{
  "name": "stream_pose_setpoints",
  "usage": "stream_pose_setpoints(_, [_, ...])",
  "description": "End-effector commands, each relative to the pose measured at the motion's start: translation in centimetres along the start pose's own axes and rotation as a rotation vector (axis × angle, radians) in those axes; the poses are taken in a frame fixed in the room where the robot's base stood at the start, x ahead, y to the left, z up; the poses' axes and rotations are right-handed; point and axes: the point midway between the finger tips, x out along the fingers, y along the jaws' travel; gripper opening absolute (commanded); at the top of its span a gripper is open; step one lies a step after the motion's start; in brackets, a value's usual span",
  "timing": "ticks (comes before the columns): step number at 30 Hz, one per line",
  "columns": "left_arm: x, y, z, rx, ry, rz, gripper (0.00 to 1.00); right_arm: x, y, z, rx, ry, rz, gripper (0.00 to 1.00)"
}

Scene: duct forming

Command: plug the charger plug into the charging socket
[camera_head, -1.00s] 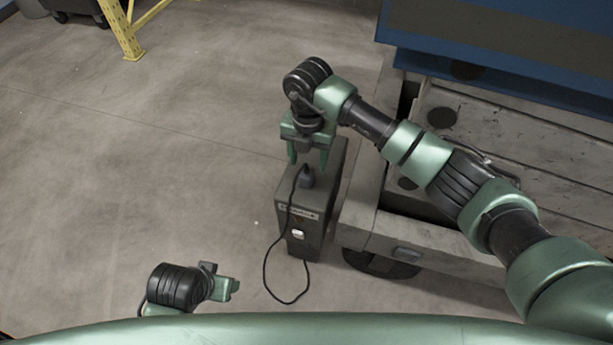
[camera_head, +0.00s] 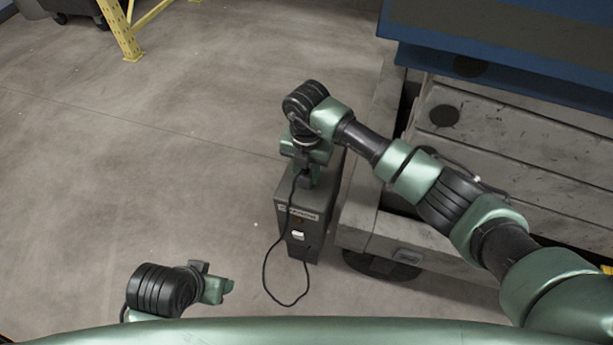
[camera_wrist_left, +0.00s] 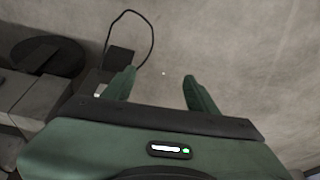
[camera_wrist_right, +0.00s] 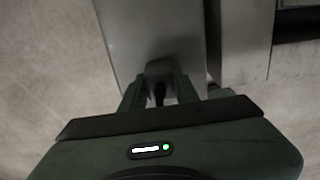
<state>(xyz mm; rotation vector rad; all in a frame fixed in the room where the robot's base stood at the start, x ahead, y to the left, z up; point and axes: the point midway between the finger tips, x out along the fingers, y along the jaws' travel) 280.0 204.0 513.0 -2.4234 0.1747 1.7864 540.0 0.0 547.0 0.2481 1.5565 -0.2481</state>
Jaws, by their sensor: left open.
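The charger plug (camera_head: 305,179) is a small dark block on top of a grey charger box (camera_head: 318,190) that stands on the floor. My right gripper (camera_head: 305,168) points down at it; in the right wrist view its fingers lie close on both sides of the plug (camera_wrist_right: 160,70), shut on it. A black cable (camera_head: 265,268) loops from the plug to the box's lower front. A small grey panel (camera_head: 408,255) on the cart's front edge may be the charging socket; its detail is too small to tell. My left gripper (camera_head: 228,287) is open and empty at the lower left.
A pale grey cart (camera_head: 370,235) with a dark wheel stands directly right of the box. A blue structure (camera_head: 500,50) is behind it at the upper right. A yellow rack post (camera_head: 122,30) is at the upper left. The floor left of the box is clear.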

Motion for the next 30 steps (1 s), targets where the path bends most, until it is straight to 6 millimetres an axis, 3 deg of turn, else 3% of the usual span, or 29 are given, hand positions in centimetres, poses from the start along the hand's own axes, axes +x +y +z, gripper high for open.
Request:
stream_pose_setpoints(11, [-0.1, 0.0, -0.1, 0.0, 0.003, 0.0, 0.58, -0.5, 0.0, 0.1, 0.0, -0.002, 0.001, 0.0])
stream_pose_setpoints(24, [5.6, 0.3, 0.8, 0.004, -0.03, 0.006, 0.58, -8.4, 0.0, 0.1, -0.001, -0.004, 0.002, 0.0])
stream_pose_setpoints(30, [6.6, 0.4, 1.1, 0.005, -0.035, 0.007, 0.58, -10.0, 0.0, 0.0, -0.001, -0.001, 0.001, 0.0])
